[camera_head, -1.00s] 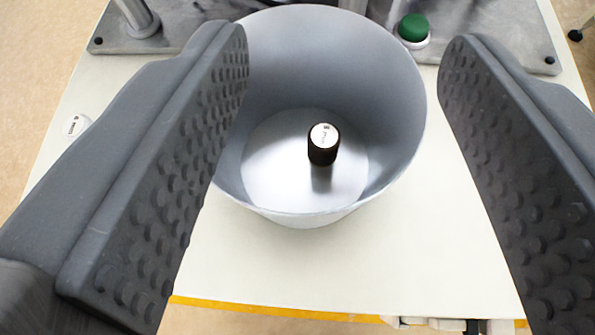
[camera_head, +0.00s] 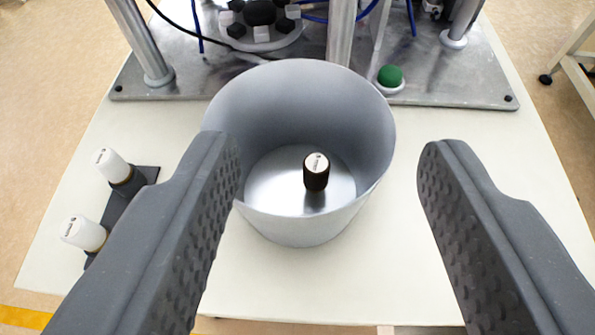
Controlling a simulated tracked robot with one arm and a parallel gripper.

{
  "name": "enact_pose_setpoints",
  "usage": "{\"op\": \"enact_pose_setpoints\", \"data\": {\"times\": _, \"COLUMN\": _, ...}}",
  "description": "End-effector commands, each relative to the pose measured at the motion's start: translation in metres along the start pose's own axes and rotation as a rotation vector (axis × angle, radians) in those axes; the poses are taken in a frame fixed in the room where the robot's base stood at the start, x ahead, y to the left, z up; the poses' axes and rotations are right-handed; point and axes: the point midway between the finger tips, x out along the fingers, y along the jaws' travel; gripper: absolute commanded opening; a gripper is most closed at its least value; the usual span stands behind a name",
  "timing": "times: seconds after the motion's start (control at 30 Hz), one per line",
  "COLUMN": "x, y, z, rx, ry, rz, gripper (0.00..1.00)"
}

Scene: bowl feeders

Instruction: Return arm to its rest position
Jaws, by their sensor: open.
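My gripper (camera_head: 330,160) is open and empty, with its two dark ridged fingers wide apart. A grey bowl (camera_head: 300,85) stands on the table beyond and between the fingers. The left finger overlaps the bowl's left edge in the picture; I cannot tell that they touch. A small dark cylinder with a white top (camera_head: 316,172) stands upright inside the bowl on its floor, apart from the fingers.
Two white-capped bottles (camera_head: 112,165) (camera_head: 83,233) stand at the left by a dark holder (camera_head: 145,180). A metal plate (camera_head: 480,85) with posts, cables and a green button (camera_head: 390,75) lies behind the bowl. The pale table (camera_head: 420,128) is clear right of the bowl.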

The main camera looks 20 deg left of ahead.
Motion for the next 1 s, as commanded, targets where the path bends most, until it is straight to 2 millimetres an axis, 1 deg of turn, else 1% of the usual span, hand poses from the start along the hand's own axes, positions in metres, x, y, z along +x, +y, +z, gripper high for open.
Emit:
{"op": "enact_pose_setpoints", "data": {"times": 0.07, "x": 0.000, "y": 0.001, "z": -0.002, "rx": 0.000, "ry": 0.002, "rz": 0.001, "gripper": 0.51}}
{"op": "enact_pose_setpoints", "data": {"times": 0.17, "x": -0.002, "y": 0.006, "z": -0.020, "rx": 0.005, "ry": 0.013, "rz": 0.012, "gripper": 0.51}}
{"op": "enact_pose_setpoints", "data": {"times": 0.23, "x": -0.007, "y": 0.016, "z": -0.045, "rx": 0.012, "ry": 0.025, "rz": 0.030, "gripper": 0.51}}
{"op": "enact_pose_setpoints", "data": {"times": 0.27, "x": -0.010, "y": 0.021, "z": -0.060, "rx": 0.016, "ry": 0.034, "rz": 0.040, "gripper": 0.51}}
{"op": "enact_pose_setpoints", "data": {"times": 0.3, "x": -0.016, "y": 0.028, "z": -0.083, "rx": 0.021, "ry": 0.047, "rz": 0.054, "gripper": 0.51}}
{"op": "enact_pose_setpoints", "data": {"times": 0.37, "x": -0.029, "y": 0.042, "z": -0.117, "rx": 0.031, "ry": 0.060, "rz": 0.077, "gripper": 0.51}}
{"op": "enact_pose_setpoints", "data": {"times": 0.4, "x": -0.040, "y": 0.051, "z": -0.140, "rx": 0.037, "ry": 0.069, "rz": 0.093, "gripper": 0.51}}
{"op": "enact_pose_setpoints", "data": {"times": 0.47, "x": -0.059, "y": 0.063, "z": -0.174, "rx": 0.044, "ry": 0.084, "rz": 0.115, "gripper": 0.51}}
{"op": "enact_pose_setpoints", "data": {"times": 0.5, "x": -0.073, "y": 0.072, "z": -0.193, "rx": 0.049, "ry": 0.089, "rz": 0.129, "gripper": 0.51}}
{"op": "enact_pose_setpoints", "data": {"times": 0.57, "x": -0.096, "y": 0.083, "z": -0.223, "rx": 0.055, "ry": 0.101, "rz": 0.150, "gripper": 0.51}}
{"op": "enact_pose_setpoints", "data": {"times": 0.6, "x": -0.114, "y": 0.090, "z": -0.242, "rx": 0.059, "ry": 0.112, "rz": 0.163, "gripper": 0.51}}
{"op": "enact_pose_setpoints", "data": {"times": 0.67, "x": -0.141, "y": 0.101, "z": -0.268, "rx": 0.064, "ry": 0.122, "rz": 0.183, "gripper": 0.51}}
{"op": "enact_pose_setpoints", "data": {"times": 0.7, "x": -0.160, "y": 0.106, "z": -0.285, "rx": 0.068, "ry": 0.131, "rz": 0.195, "gripper": 0.51}}
{"op": "enact_pose_setpoints", "data": {"times": 0.77, "x": -0.191, "y": 0.114, "z": -0.306, "rx": 0.073, "ry": 0.143, "rz": 0.212, "gripper": 0.51}}
{"op": "enact_pose_setpoints", "data": {"times": 0.8, "x": -0.210, "y": 0.118, "z": -0.318, "rx": 0.076, "ry": 0.146, "rz": 0.222, "gripper": 0.51}}
{"op": "enact_pose_setpoints", "data": {"times": 0.87, "x": -0.234, "y": 0.123, "z": -0.332, "rx": 0.079, "ry": 0.151, "rz": 0.236, "gripper": 0.51}}
{"op": "enact_pose_setpoints", "data": {"times": 0.9, "x": -0.251, "y": 0.126, "z": -0.341, "rx": 0.081, "ry": 0.159, "rz": 0.244, "gripper": 0.51}}
{"op": "enact_pose_setpoints", "data": {"times": 1.0, "x": -0.280, "y": 0.127, "z": -0.353, "rx": 0.084, "ry": 0.164, "rz": 0.258, "gripper": 0.51}}
